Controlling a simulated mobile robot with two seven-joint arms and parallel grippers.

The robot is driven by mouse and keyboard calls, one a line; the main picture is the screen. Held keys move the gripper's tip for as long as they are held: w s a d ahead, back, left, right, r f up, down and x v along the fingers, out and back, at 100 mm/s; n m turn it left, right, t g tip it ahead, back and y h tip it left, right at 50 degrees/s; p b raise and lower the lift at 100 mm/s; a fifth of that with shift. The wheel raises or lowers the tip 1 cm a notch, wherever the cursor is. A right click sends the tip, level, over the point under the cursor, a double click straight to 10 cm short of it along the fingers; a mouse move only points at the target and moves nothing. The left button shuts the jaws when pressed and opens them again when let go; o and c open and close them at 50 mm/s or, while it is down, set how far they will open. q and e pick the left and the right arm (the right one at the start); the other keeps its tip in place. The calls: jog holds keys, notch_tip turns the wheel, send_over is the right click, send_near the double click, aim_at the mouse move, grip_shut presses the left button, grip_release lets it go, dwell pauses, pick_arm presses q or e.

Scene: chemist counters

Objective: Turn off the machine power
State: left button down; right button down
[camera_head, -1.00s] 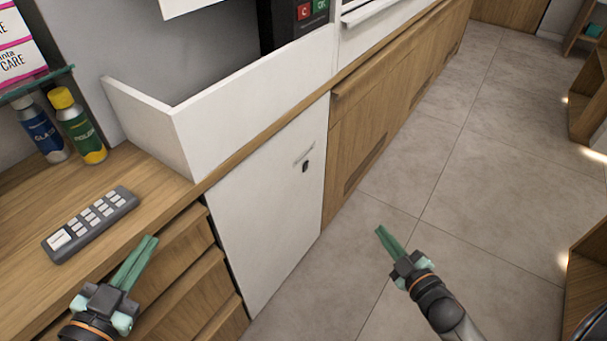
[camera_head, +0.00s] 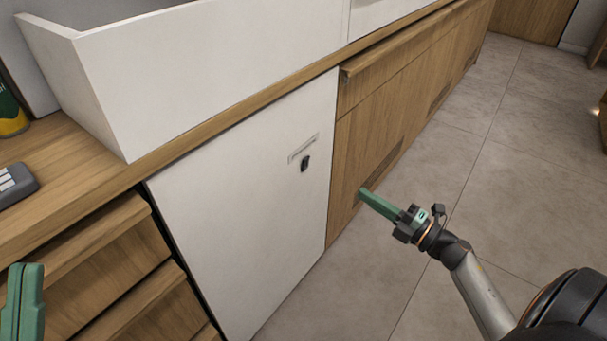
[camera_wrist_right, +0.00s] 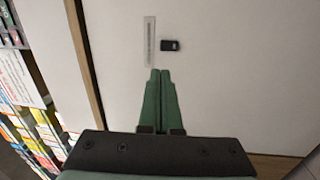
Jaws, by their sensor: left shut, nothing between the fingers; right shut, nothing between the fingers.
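A white machine cabinet front (camera_head: 240,190) stands under the counter in the head view. It carries a small black switch-like part (camera_head: 305,163) next to a thin grey slot plate (camera_head: 303,148). The right wrist view also shows the black part (camera_wrist_right: 170,45) and the slot plate (camera_wrist_right: 150,42). My right gripper (camera_head: 365,194) is shut and empty, to the right of the black part in the head view. In the right wrist view its fingertips (camera_wrist_right: 160,72) appear just below the black part; the gap to the panel is unclear. My left gripper (camera_head: 30,268) is shut and empty at the lower left edge, partly out of frame.
Wooden drawers (camera_head: 110,270) stand left of the white front, and wooden panels (camera_head: 390,120) to its right. The counter holds a grey remote-like keypad (camera_head: 18,184) and a partly seen bottle (camera_head: 10,108). The grey floor (camera_head: 450,160) on the right is clear.

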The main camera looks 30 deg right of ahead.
aim_at(307, 161)
pick_arm(q)
jog(key=shift+s+h, duration=0.35)
jog(key=shift+h, duration=0.05)
pick_arm(e)
jog(key=shift+w+d+f+n+y, duration=0.15)
jog(key=shift+w+f+n+y, duration=0.2)
jog(key=shift+w+n, duration=0.25)
